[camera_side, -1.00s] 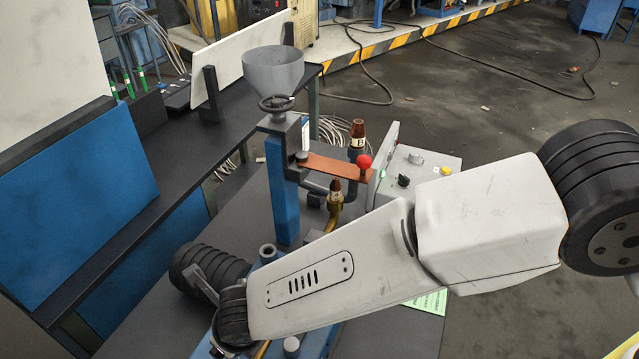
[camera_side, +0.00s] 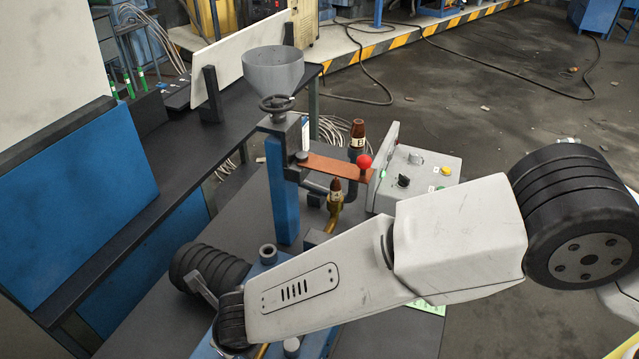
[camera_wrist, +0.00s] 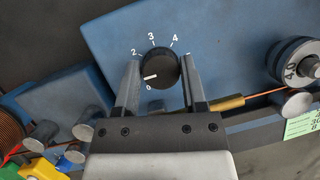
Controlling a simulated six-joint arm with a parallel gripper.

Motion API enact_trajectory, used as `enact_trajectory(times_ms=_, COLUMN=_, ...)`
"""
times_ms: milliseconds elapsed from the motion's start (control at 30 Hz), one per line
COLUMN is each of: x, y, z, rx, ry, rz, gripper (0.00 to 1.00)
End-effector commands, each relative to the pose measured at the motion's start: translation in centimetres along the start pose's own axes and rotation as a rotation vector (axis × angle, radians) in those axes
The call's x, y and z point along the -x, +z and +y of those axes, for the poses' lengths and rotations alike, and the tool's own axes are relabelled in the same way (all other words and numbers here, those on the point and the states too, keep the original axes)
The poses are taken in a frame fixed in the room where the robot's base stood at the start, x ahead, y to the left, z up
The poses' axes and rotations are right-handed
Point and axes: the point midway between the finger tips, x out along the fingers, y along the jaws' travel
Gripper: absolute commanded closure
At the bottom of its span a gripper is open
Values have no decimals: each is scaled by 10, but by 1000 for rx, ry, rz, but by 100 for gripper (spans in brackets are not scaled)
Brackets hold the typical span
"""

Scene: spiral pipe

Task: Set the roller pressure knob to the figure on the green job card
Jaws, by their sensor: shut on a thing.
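The black roller pressure knob (camera_wrist: 163,62) sits on a blue sloped panel in the wrist view. Its white pointer line points lower left, just past the 0 mark. The figures 0, 2, 3 and 4 show around it; my left finger covers the part of the scale between 0 and 2. My gripper (camera_wrist: 160,68) is shut on the knob, one finger on each side. A green job card (camera_wrist: 303,122) lies at the right edge, its figures cut off. In the side view the card (camera_side: 430,307) is mostly behind my arm, which also hides the knob.
A stepped metal roller (camera_wrist: 297,62) marked 4.0 stands right of the knob, with a copper-coloured wire and brass nozzle beside it. A grey control box (camera_side: 415,175) and a red-knobbed lever (camera_side: 335,165) stand behind my arm. Coloured connectors (camera_wrist: 60,160) lie lower left.

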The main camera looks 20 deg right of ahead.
Motion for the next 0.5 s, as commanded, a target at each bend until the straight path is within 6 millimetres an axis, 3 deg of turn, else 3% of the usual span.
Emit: enact_trajectory(times_ms=500, x=0, y=0, z=1, rx=-82, ry=-34, rz=7, gripper=100)
